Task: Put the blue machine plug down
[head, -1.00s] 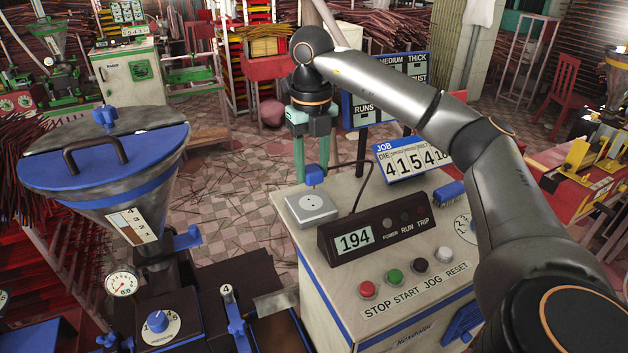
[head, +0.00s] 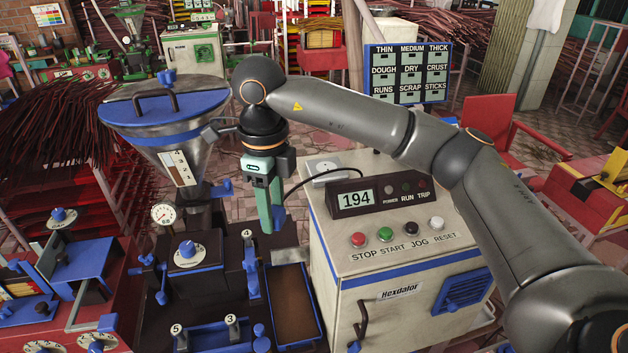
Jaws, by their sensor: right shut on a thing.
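The blue machine plug (head: 279,217) shows as a small blue patch at the teal fingers of my right gripper (head: 269,222). The fingers are shut on it and hide most of it. A dark cable runs from the plug up to the right, behind the control box. The gripper points down beside the left side of the white machine cabinet (head: 345,228), above the dark extruder bed (head: 285,243). The grey socket plate (head: 325,169) on the cabinet top is empty, right of the gripper. My left gripper is out of view.
The blue-lidded hopper (head: 165,105) stands close left of my right gripper. A brown-bottomed tray (head: 294,303) lies below. The control box (head: 368,196) reads 194, with several buttons in front of it. My right arm crosses over the cabinet.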

